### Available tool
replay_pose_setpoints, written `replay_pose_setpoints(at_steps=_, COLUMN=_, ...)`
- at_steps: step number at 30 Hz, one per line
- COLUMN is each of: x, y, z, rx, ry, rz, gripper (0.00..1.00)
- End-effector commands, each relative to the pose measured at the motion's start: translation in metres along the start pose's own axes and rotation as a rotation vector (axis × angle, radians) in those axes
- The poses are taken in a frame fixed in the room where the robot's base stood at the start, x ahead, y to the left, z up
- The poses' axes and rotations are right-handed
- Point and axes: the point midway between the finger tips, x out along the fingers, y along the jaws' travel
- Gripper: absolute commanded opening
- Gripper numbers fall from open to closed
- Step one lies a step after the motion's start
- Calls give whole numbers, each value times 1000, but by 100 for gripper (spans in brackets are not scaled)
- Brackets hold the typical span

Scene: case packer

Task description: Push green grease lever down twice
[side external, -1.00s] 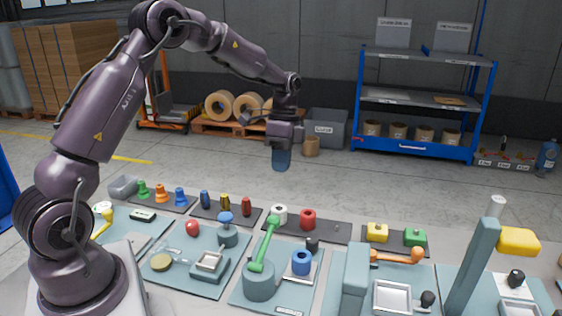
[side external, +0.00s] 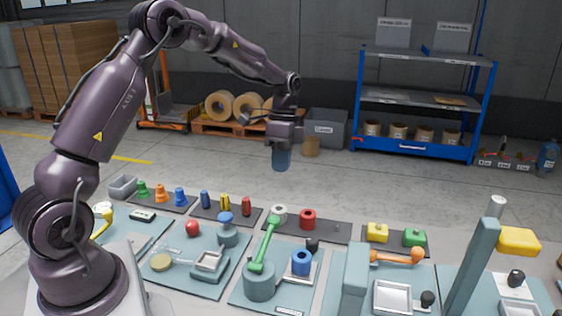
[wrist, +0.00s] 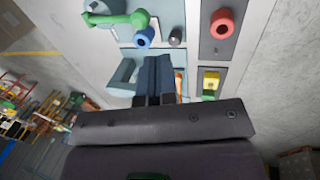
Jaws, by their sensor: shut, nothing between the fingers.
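The green lever (side external: 264,244) slants up from a round grey-green base (side external: 259,286) on a teal plate in the side view, its knob end uppermost. In the wrist view the green lever (wrist: 112,19) lies at the upper left, with its knob towards the middle. My gripper (side external: 281,160) hangs in the air above and behind the lever, well apart from it, pointing down. In the wrist view its two dark fingers (wrist: 155,78) are together and hold nothing.
A blue ring (side external: 301,262) on a small post and a black knob (side external: 312,244) stand right of the lever. The air around my gripper is clear.

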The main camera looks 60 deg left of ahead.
Motion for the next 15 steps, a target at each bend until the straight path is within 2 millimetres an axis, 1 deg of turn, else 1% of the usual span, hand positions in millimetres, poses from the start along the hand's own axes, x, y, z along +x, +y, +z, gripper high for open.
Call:
replay_pose_setpoints(at_steps=12, x=0, y=0, z=0, rx=1, ry=0, rz=0, gripper=0)
replay_pose_setpoints(at_steps=14, x=-3, y=1, z=-1, rx=2, ry=2, rz=-8, gripper=0)
replay_pose_setpoints(at_steps=15, x=-8, y=1, z=-1, rx=3, ry=4, rz=-18, gripper=0)
